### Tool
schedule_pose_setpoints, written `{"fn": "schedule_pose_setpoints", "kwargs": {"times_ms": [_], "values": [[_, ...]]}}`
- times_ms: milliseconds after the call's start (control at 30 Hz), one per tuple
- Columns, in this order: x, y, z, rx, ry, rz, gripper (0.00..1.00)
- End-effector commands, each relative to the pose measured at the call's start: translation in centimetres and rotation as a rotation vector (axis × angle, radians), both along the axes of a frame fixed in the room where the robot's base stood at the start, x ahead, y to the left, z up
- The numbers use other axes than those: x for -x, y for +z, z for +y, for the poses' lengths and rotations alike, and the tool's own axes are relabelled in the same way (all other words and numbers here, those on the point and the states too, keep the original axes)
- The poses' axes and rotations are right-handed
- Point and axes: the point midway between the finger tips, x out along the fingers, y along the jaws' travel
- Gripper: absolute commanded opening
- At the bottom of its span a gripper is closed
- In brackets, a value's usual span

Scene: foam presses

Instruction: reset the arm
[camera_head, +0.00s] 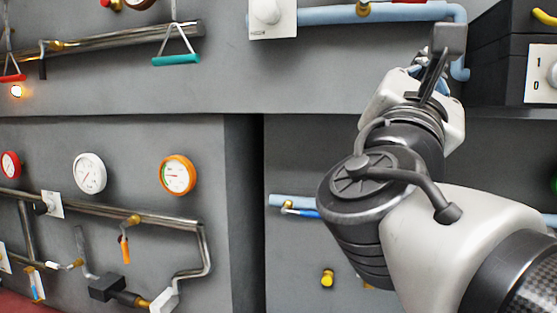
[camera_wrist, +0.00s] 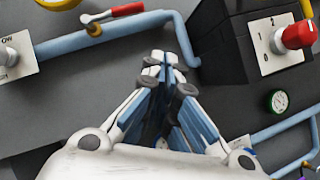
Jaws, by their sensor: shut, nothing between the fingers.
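My gripper (camera_wrist: 163,65) shows in the wrist view with its blue-padded fingers together and nothing between them. In the head view my arm reaches in from the lower right and bends up toward the same blue pipe (camera_head: 415,13). The fingertips are mostly hidden there behind my own wrist parts.
A black box (camera_wrist: 240,35) with a red knob (camera_wrist: 299,34) stands right of my gripper. A red-handled valve (camera_wrist: 125,10) sits on the pipe. Gauges (camera_head: 89,172), pipes and a green-handled hanger (camera_head: 176,60) are on the left panels.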

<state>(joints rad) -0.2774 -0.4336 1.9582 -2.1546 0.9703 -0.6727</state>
Motion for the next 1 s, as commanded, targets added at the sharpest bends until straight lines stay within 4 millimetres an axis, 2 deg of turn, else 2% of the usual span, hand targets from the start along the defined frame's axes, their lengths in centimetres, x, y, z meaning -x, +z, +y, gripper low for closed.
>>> {"fn": "schedule_pose_setpoints", "kwargs": {"times_ms": [67,167,267,300,367,400,467,500,600,700,833,900,1000], "values": [[0.0,-1.6,-1.0,-0.069,0.002,0.016,0.00],[0.3,-5.9,-3.3,-0.256,0.005,0.048,0.00],[1.3,-12.4,-5.8,-0.534,-0.007,0.081,0.00],[1.9,-15.4,-6.5,-0.657,-0.017,0.089,0.00],[3.0,-19.7,-7.2,-0.842,-0.040,0.096,0.00],[3.9,-22.6,-7.4,-0.964,-0.059,0.096,0.00],[5.3,-26.9,-7.2,-1.147,-0.095,0.090,0.00],[6.4,-29.6,-6.8,-1.270,-0.124,0.083,0.00],[9.1,-35.9,-5.0,-1.574,-0.212,0.048,0.00],[11.8,-41.2,-2.1,-1.866,-0.318,-0.010,0.00],[14.6,-45.8,2.0,-2.179,-0.461,-0.098,0.00],[15.6,-47.2,3.9,-2.304,-0.529,-0.141,0.00],[16.4,-48.3,5.8,-2.422,-0.597,-0.186,0.00]]}}
